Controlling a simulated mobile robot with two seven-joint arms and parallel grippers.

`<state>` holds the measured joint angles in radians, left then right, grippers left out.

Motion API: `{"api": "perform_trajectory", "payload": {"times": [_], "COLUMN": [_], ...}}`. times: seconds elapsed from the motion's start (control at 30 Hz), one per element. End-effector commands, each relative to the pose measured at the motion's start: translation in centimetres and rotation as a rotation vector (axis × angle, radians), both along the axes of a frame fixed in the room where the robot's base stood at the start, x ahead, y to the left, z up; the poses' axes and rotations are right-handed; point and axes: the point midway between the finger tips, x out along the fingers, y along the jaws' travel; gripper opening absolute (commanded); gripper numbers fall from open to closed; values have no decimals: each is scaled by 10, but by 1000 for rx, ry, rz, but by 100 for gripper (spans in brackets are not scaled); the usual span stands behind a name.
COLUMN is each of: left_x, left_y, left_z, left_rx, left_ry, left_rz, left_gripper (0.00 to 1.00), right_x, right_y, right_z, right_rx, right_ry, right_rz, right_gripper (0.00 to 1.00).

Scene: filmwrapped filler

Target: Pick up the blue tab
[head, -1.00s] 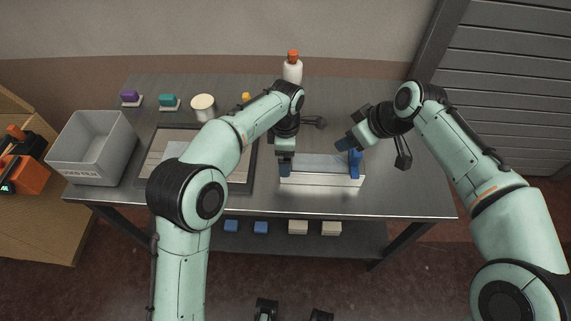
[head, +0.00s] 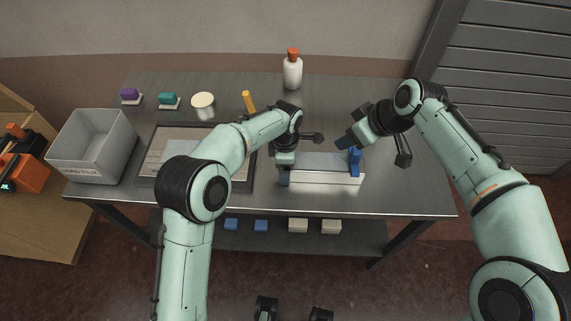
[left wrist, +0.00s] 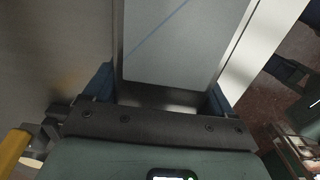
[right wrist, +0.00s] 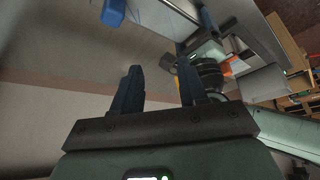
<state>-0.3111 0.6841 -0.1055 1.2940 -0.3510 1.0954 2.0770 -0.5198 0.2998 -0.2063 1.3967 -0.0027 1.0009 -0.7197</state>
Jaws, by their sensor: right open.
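The blue tab (head: 355,161) stands at the right end of a long, pale fixture (head: 325,179) with a grey-white sheet on it. In the right wrist view the blue tab (right wrist: 113,12) shows at the top edge, ahead of the fingers. My right gripper (head: 346,140) is open and empty, just above and behind the tab in the head view; its fingers (right wrist: 161,70) stand apart. My left gripper (head: 284,176) is at the fixture's left end. Its fingers (left wrist: 160,92) lie on either side of the fixture; whether they press on it cannot be told.
A grey bin (head: 91,126) stands at the table's left. Behind are purple (head: 130,95) and teal (head: 168,98) blocks, a cream-topped can (head: 203,101), a yellow stick (head: 248,102) and an orange-capped bottle (head: 292,72). A framed board (head: 249,183) lies partly behind my left arm.

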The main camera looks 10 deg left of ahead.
Motion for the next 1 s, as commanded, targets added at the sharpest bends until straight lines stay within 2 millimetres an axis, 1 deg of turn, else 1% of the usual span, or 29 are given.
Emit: {"api": "perform_trajectory", "payload": {"times": [0.03,0.07,0.27,0.37,0.47,0.6,0.73,0.87,0.93,1.0], "left_x": [0,0,0,0,0,0,0,0,0,0], "left_y": [0,0,0,0,0,0,0,0,0,0], "left_z": [0,0,0,0,1,1,1,1,1,1], "left_rx": [0,0,0,0,0,0,0,0,0,0], "left_ry": [0,0,0,0,0,0,-1,-1,-1,-1], "left_rz": [0,0,0,-1,-1,-1,0,0,0,0], "left_gripper": [32,32,32,32,32,32,32,32,32,32], "right_x": [0,0,2,8,16,26,30,30,31,32], "right_y": [0,0,-1,-4,-11,-25,-35,-41,-43,-43], "right_z": [0,0,0,0,1,3,6,7,2,-8], "right_rx": [0,0,-4,-23,-58,-122,-170,-197,-204,-208], "right_ry": [0,0,11,57,134,235,295,325,333,336], "right_rz": [0,0,-15,-80,-208,-435,-623,-742,-770,-779], "right_gripper": [56,60,60,60,60,60,60,60,60,60]}}
